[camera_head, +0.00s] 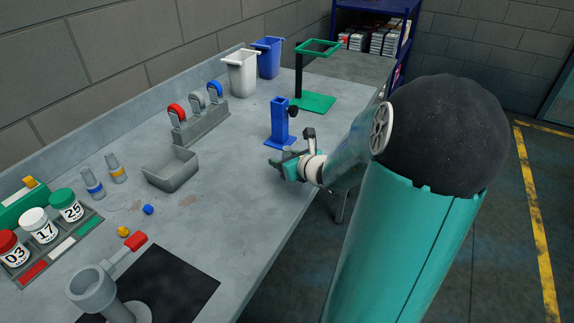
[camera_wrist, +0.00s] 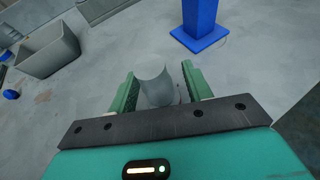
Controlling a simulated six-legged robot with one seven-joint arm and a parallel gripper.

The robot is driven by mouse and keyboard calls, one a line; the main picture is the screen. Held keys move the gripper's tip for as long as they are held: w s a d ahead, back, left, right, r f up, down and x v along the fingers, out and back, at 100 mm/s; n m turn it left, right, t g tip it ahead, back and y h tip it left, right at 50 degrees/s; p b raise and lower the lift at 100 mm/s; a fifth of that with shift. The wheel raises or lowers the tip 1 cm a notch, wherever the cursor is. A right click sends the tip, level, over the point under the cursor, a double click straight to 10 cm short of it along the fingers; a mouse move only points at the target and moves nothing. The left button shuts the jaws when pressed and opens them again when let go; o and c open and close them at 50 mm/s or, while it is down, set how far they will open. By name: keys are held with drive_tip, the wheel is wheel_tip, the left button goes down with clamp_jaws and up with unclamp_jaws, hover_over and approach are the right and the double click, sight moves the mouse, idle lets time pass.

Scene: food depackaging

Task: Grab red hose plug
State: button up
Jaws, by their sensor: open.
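A grey rack (camera_head: 203,126) on the bench holds three hook-shaped pieces, one of them red-topped (camera_head: 176,113), the others grey and blue. The red-topped piece looks like the red hose plug, though I cannot be sure. My gripper (camera_head: 284,160) is low over the bench, to the right of the rack and well apart from it. In the wrist view my gripper (camera_wrist: 159,75) is open, its green fingers on either side of a grey curved piece (camera_wrist: 156,89). I cannot tell whether they touch it. No red piece shows in the wrist view.
A blue post (camera_head: 281,123) stands just beyond my gripper. A grey open box (camera_head: 171,173) lies left of it. White (camera_head: 241,74) and blue (camera_head: 268,58) bins and a green stand (camera_head: 315,101) are farther back. A red-handled grey fixture (camera_head: 94,290) stands at front left.

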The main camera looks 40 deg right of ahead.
drive_tip(key=shift+w, duration=0.25)
drive_tip(key=shift+f, duration=0.1)
clamp_jaws()
